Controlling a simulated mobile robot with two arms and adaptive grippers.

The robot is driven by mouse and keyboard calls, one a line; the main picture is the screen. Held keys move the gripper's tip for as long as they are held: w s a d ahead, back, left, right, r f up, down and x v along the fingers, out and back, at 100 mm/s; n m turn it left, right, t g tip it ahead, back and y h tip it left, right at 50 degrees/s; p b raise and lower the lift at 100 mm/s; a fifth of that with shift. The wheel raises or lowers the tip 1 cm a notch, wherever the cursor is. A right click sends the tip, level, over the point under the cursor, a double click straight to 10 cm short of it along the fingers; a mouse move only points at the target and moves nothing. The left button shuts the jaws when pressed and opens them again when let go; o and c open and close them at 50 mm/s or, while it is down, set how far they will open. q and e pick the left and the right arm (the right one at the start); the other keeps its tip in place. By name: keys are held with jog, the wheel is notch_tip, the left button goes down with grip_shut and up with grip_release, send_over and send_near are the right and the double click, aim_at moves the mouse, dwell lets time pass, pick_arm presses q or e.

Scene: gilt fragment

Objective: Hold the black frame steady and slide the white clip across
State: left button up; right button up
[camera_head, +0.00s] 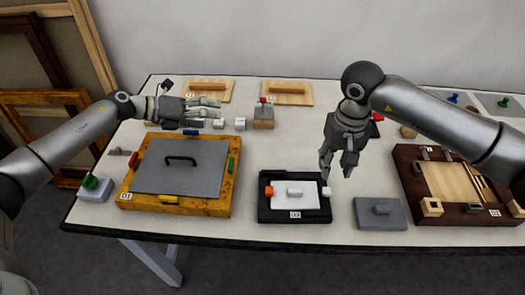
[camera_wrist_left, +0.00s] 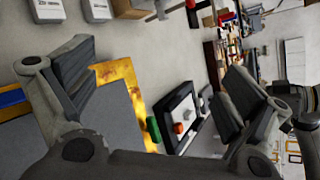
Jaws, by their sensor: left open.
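The black frame (camera_head: 294,216) lies flat on the table around a white panel (camera_head: 308,201) with a light block handle on it. The white clip (camera_head: 326,191) sits on the frame's right side and an orange clip (camera_head: 268,191) on its left. My right gripper (camera_head: 336,178) points down, apparently open and empty, just beyond the frame's right side near the white clip. My left gripper (camera_head: 221,109) is open and empty, at the back left, well away from the black frame. The left wrist view shows its spread fingers (camera_wrist_left: 160,60) with the black frame (camera_wrist_left: 170,108) beyond; the white clip is unclear there.
A gilt frame (camera_head: 165,206) with a grey panel and coloured clips lies left of the black frame. A grey plate (camera_head: 365,217) and a dark brown frame (camera_head: 412,183) lie to the right. Small blocks (camera_head: 240,123) stand behind. Bare table separates the gilt and black frames.

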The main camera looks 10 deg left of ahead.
pick_arm(q)
jog(key=s+d+f+m+g+y, duration=0.1)
jog(key=s+d+m+g, duration=0.25)
jog(key=d, duration=0.35)
jog(key=s+d+m+g+y, duration=0.1)
jog(key=s+d+m+g, duration=0.25)
jog(key=d, duration=0.35)
jog(key=r+m+y, duration=0.1)
jog(key=m+y, duration=0.7)
jog(key=y, duration=0.1)
send_over(263, 185)
notch_tip(263, 185, down, 10)
jog(key=shift+f, duration=0.1)
jog(key=c, duration=1.1)
jog(key=shift+c, duration=1)
pick_arm(e)
jog(key=shift+o, duration=0.6)
